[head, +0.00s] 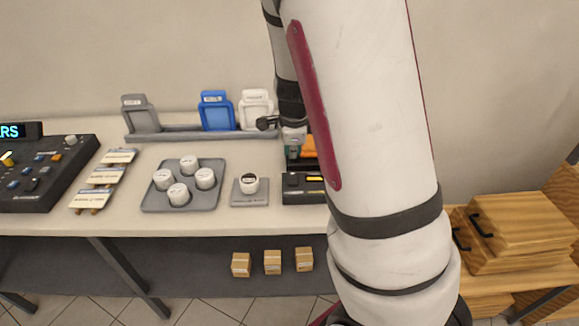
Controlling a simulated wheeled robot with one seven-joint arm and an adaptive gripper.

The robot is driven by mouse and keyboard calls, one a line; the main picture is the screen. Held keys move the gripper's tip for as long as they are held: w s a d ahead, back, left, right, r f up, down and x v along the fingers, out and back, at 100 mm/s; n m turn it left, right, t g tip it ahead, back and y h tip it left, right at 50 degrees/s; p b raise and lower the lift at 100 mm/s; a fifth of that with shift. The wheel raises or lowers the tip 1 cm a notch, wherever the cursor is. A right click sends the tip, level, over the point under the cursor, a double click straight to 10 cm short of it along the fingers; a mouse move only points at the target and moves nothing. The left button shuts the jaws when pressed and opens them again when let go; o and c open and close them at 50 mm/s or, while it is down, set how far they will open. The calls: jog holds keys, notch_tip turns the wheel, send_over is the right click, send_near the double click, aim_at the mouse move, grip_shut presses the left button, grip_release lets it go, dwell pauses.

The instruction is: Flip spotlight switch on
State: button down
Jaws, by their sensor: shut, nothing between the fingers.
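A dark box with a yellow-lit strip (315,178) and an orange part (309,147) beside it sit on the counter, partly hidden by my arm. I cannot tell whether either carries the spotlight switch. A black control console (42,172) with several small knobs and switches stands at the far left; its labels are too small to read. My gripper (293,150) points down just above the back of the dark box. Its fingers look closed and empty, though my arm hides part of that area. I cannot tell whether it touches anything.
A grey tray (150,199) holds several white round pieces; another sits on a small grey base (240,202). Frames stand in a rack (185,136) behind. Label cards (104,176) lie near the console. Small boxes (272,262) sit on the lower shelf; wooden boxes (525,222) stand right.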

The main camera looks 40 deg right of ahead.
aim_at(292, 173)
jog(key=b+x, duration=0.1)
jog(key=x, duration=0.6)
jog(key=shift+d+f+b, duration=0.1)
jog(key=shift+f+b, duration=0.2)
jog(key=shift+f, duration=0.05)
jog(key=shift+w, duration=0.1)
jog(key=shift+w+d+f+g+y+p, duration=0.25)
jog(key=shift+f+g+y+p, duration=0.2)
jog(key=shift+g+p, duration=0.15)
jog(key=shift+s+a, duration=0.1)
jog(key=shift+s+a+r+p, duration=0.3)
jog(key=shift+s+a+p, duration=0.15)
jog(key=shift+s, duration=0.1)
